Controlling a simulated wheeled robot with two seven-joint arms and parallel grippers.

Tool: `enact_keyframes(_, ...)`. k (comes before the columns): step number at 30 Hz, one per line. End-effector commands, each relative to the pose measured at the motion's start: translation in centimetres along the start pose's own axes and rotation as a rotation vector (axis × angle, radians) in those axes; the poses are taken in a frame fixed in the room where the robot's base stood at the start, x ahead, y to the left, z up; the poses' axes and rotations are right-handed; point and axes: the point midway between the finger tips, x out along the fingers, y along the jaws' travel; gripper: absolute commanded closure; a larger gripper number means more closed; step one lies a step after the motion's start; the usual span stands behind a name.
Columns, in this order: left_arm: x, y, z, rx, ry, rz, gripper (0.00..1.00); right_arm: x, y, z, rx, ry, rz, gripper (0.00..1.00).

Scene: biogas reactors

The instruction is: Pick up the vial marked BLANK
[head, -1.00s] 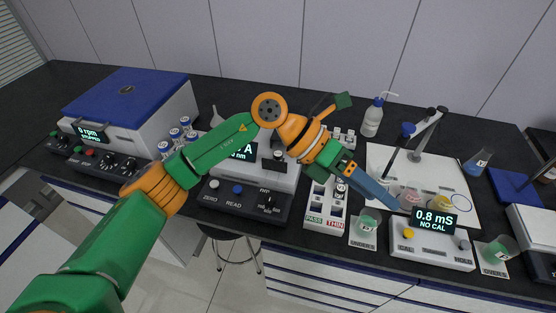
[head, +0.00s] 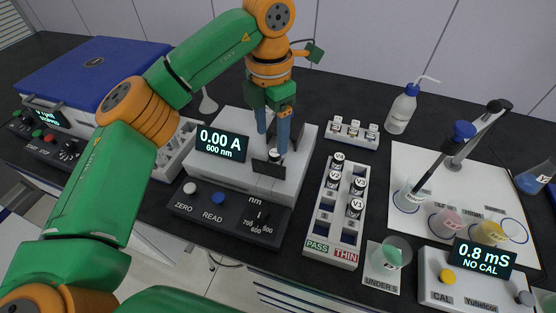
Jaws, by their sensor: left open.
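My left gripper (head: 273,143) points straight down over the photometer (head: 245,165). Its blue fingers are open, with the tips close to a dark-capped vial (head: 274,156) in the photometer's well. I cannot tell whether the fingers touch it, and its label is not readable, so I cannot say if it is the BLANK one. Vials marked V3 (head: 360,186) and V1 (head: 355,208), plus others, stand in the white PASS/THIN rack (head: 325,235). A small white rack (head: 352,141) behind holds several capped vials with unreadable labels. My right gripper is not in view.
The photometer display (head: 221,143) reads 0.00 A, 600 nm. The blue-lidded centrifuge (head: 90,75) stands at left. A wash bottle (head: 404,108), probe stand (head: 452,160), several beakers and the conductivity meter (head: 465,280) are at right.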

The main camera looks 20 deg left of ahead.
Motion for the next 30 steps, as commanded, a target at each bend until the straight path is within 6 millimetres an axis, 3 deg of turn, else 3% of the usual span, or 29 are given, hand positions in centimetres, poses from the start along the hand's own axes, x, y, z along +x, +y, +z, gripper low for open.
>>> enact_keyframes(7, 3.9, -0.4, 0.3, 0.002, 0.005, -0.005, 0.31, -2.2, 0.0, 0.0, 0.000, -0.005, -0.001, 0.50)
enact_keyframes(10, 5.6, -0.3, 0.3, 0.000, 0.002, -0.004, 0.31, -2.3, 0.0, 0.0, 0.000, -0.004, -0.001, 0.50)
enact_keyframes(17, 6.2, -0.3, 0.4, 0.000, -0.001, -0.002, 0.31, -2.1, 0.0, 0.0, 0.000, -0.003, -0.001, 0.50)
enact_keyframes(20, 6.2, -0.3, 0.4, 0.000, -0.001, -0.002, 0.52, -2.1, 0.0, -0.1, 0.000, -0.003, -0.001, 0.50)
enact_keyframes(25, 6.2, -0.3, 0.4, 0.000, -0.001, -0.002, 0.98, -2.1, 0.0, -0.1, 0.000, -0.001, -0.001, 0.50)
enact_keyframes(30, 6.2, -0.3, 0.4, 0.000, -0.001, -0.002, 1.00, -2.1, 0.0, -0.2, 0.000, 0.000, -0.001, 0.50)
